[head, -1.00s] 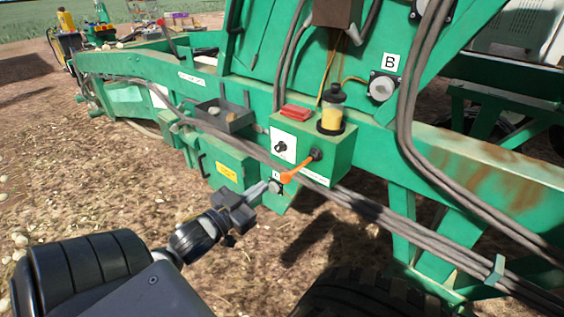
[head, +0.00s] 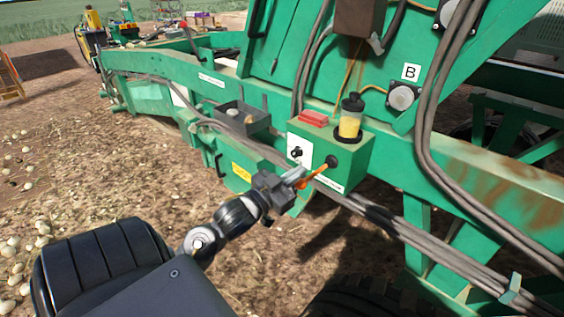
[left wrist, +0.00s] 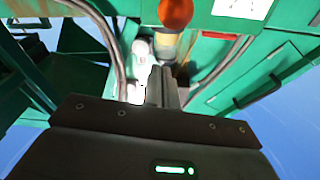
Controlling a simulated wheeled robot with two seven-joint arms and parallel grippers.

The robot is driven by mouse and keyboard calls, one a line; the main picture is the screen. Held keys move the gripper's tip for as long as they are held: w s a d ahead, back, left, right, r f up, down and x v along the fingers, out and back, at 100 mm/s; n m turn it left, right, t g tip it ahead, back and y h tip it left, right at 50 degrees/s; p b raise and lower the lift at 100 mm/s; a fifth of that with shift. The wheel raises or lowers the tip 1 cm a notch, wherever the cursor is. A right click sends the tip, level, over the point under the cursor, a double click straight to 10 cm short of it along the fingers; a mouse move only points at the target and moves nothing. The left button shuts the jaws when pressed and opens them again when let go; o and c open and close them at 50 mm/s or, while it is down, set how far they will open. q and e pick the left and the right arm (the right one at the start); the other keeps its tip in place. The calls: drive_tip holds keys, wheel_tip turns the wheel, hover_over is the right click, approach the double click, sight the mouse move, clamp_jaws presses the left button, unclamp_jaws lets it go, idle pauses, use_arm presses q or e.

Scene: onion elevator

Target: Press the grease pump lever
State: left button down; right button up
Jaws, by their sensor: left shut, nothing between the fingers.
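The grease pump is a green box (head: 352,172) on the machine's frame, with a clear reservoir of yellow grease (head: 350,122) on top. Its orange lever (head: 315,173) slants down and left from a dark pivot on the front face. In the left wrist view, a round orange end (left wrist: 176,11) shows at the top, beyond the fingers. My left gripper (head: 295,174) is shut and empty, its fingertips at the lever's lower end and partly covering it. I cannot tell whether they touch. My right gripper is not in view.
A grey open tray (head: 240,122) is fixed to the frame left of the pump. Thick grey hoses (head: 370,212) run just below the box. A dark tyre (head: 365,300) is at the bottom. Bare soil with onions (head: 20,250) lies to the left.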

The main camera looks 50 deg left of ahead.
use_arm(q)
drive_tip(key=shift+w+a+f+p, duration=0.1)
drive_tip(key=shift+w+f+p, duration=0.45)
drive_tip(key=shift+w+f, duration=0.4)
drive_tip(key=shift+s+a+f, duration=0.2)
drive_tip(key=shift+f, duration=0.6)
